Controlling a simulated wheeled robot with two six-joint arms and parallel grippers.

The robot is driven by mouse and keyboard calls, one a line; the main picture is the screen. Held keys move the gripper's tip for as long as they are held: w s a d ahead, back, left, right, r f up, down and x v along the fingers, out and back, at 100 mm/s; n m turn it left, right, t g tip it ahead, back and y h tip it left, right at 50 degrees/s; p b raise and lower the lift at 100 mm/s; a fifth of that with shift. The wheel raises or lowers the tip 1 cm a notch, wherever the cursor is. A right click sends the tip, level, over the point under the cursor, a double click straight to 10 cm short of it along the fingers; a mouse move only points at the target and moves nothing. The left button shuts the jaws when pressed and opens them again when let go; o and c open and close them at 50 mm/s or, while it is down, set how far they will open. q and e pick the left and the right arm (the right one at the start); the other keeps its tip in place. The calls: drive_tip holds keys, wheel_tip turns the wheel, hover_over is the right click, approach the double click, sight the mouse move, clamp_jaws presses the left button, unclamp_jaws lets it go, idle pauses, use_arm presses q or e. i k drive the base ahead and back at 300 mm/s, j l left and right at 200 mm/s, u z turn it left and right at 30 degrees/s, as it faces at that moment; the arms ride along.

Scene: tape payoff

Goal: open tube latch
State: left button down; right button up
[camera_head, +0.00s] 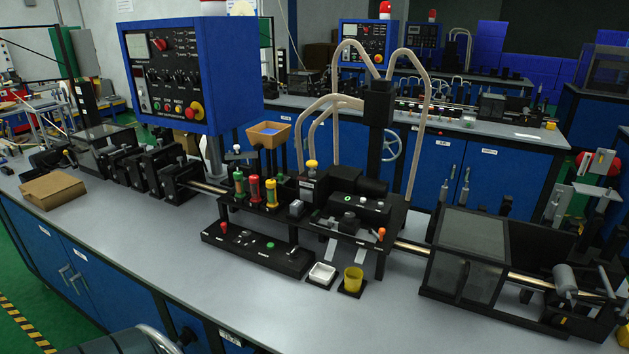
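A metal tube runs through the machine on the bench. Its bare parts show left of the middle station (207,187), right of it (412,248) and at the far right, beyond a black box with a grey window lid (474,232). The lid looks closed. A grey cylinder (565,280) sits over the tube at the far right. Black clamp-like blocks (178,183) stand around the tube at the left. I cannot tell which part is the tube latch or whether it is open. Neither of my grippers can be made out.
A blue control panel (185,70) stands behind the machine. A black button box (257,248), a white tray (322,273) and a yellow cup (353,280) lie in front. A cardboard box (53,189) sits at the left. The bench's front strip (215,290) is clear.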

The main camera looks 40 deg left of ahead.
sight(224, 225)
drive_tip(key=u, duration=1.8)
